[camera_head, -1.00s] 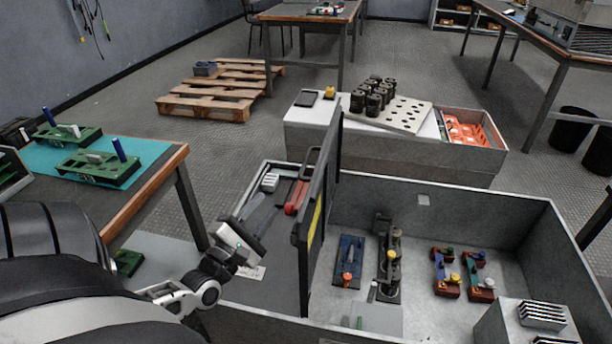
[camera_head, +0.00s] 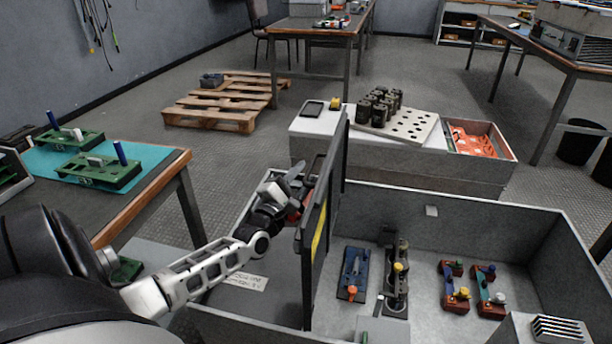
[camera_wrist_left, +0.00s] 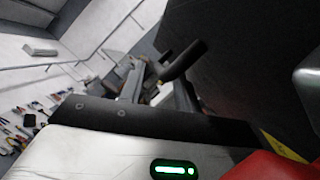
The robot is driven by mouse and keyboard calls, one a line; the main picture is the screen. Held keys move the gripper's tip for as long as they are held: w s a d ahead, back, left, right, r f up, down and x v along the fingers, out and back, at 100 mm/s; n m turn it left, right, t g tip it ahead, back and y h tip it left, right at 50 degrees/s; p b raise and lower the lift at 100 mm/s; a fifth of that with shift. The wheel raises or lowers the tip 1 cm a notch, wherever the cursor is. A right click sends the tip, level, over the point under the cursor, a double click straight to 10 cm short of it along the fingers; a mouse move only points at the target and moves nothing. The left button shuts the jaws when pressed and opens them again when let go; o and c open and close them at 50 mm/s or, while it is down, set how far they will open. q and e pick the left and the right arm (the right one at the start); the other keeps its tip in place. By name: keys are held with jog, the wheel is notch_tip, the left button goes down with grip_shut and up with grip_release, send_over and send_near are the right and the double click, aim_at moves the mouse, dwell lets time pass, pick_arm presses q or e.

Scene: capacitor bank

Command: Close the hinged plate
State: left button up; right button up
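The hinged plate (camera_head: 322,230) is a dark panel with a yellow strip on its face. It stands nearly upright across the open grey metal box (camera_head: 480,202), seen almost edge-on. In the left wrist view the dark plate (camera_wrist_left: 245,55) fills the upper right, with a black bar-like handle (camera_wrist_left: 183,60) on its near side. My left gripper (camera_head: 292,178) is on the left side of the plate, close to its upper part. Contact cannot be made out, and its fingers are too hidden to tell whether they are open. My right gripper is not in view.
Blue, black and red-brown fittings (camera_head: 353,272) are inside the box, right of the plate. Behind it stands a grey cabinet (camera_head: 400,165) with dark cylinders and an orange tray. A workbench (camera_head: 160,190) is at left. Floor beyond is mostly free, with a wooden pallet (camera_head: 222,103).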

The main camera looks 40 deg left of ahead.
pick_arm(q)
jog(key=shift+x, duration=0.85)
grip_shut()
jog(key=shift+d, duration=0.1)
